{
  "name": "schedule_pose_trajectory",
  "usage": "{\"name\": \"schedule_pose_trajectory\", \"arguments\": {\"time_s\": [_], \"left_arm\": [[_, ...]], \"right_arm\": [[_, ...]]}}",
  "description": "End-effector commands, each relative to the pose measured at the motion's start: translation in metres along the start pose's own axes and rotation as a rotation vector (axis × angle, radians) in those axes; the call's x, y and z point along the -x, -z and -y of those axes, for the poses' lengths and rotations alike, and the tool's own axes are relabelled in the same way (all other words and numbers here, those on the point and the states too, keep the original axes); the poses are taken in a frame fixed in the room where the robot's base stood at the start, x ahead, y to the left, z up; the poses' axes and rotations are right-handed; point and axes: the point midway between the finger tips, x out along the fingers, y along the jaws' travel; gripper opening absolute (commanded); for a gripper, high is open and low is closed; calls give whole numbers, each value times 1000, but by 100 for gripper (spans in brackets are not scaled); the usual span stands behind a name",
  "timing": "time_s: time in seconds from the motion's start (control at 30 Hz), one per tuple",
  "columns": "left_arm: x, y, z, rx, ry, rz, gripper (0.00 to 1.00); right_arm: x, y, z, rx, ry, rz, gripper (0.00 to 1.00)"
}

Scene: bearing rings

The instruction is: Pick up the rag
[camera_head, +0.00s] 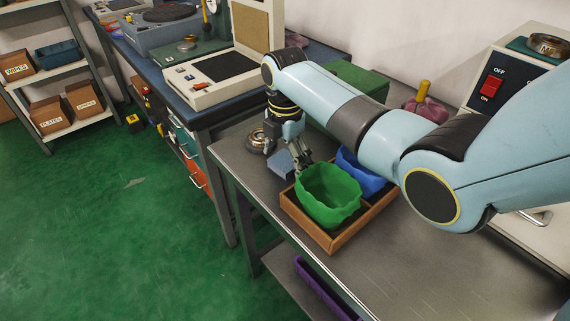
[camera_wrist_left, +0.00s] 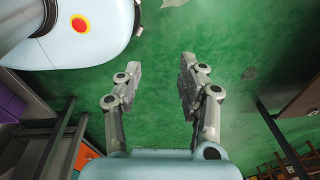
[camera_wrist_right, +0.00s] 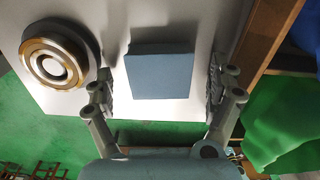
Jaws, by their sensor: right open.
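A blue-grey square pad (camera_wrist_right: 160,74) lies on the bench top in the right wrist view; it looks like the folded rag, though its cloth texture is not clear. In the head view the pad (camera_head: 280,162) shows partly behind my right gripper (camera_head: 300,164). My left gripper (camera_wrist_left: 158,76) is open and empty over the green floor, in the left wrist view only.
A bearing ring (camera_wrist_right: 55,63) lies left of the pad. A wooden tray (camera_head: 335,241) with a green bin (camera_head: 328,195) and a blue bin (camera_head: 358,174) stands close on the right. A crumpled reddish thing (camera_head: 432,110) lies farther back. The front bench top is clear.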

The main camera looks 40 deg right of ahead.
Motion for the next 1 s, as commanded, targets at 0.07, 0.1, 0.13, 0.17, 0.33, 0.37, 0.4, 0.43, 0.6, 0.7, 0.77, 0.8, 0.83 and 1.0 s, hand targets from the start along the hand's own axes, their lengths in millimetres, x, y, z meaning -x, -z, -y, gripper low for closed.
{"name": "schedule_pose_trajectory", "arguments": {"time_s": [0.07, 0.1, 0.13, 0.17, 0.33, 0.37, 0.4, 0.43, 0.6, 0.7, 0.77, 0.8, 0.83, 1.0], "left_arm": [[0, -1, 0, 0, 0, 1, 40], [0, -2, 0, 0, 0, 3, 40], [0, -2, 0, 0, 0, 4, 40], [0, -3, 0, 0, 0, 5, 40], [0, -11, 3, -2, 4, 16, 40], [0, -12, 4, -2, 4, 17, 40], [0, -13, 4, -3, 5, 19, 40], [0, -13, 4, -3, 5, 20, 40], [0, -13, 5, -3, 6, 20, 40], [0, -13, 5, -3, 6, 20, 40], [0, -13, 5, -3, 6, 20, 40], [0, -13, 5, -3, 6, 19, 40], [0, -13, 5, -3, 6, 19, 40], [4, -12, 5, -3, 6, 18, 40]], "right_arm": [[-2, 0, 0, 0, 0, 0, 90], [-2, 0, 0, 0, -1, 0, 90], [-2, 0, 0, 0, -1, 0, 90], [-2, 0, 0, 0, -1, 0, 90], [-2, 0, 0, 0, -1, 0, 77], [-2, 0, 0, 0, -1, 0, 73], [-2, 0, 0, 0, -1, 0, 68], [-2, 0, 0, 0, -1, 0, 64], [-2, 0, 0, 0, -1, 0, 42], [-2, 0, 0, 0, -1, 0, 37], [-2, 0, 0, 0, -1, 0, 37], [-1, 0, 0, 0, -1, 0, 37], [-1, 0, 0, 0, -1, 0, 37], [15, 0, -1, 0, -4, 1, 37]]}}
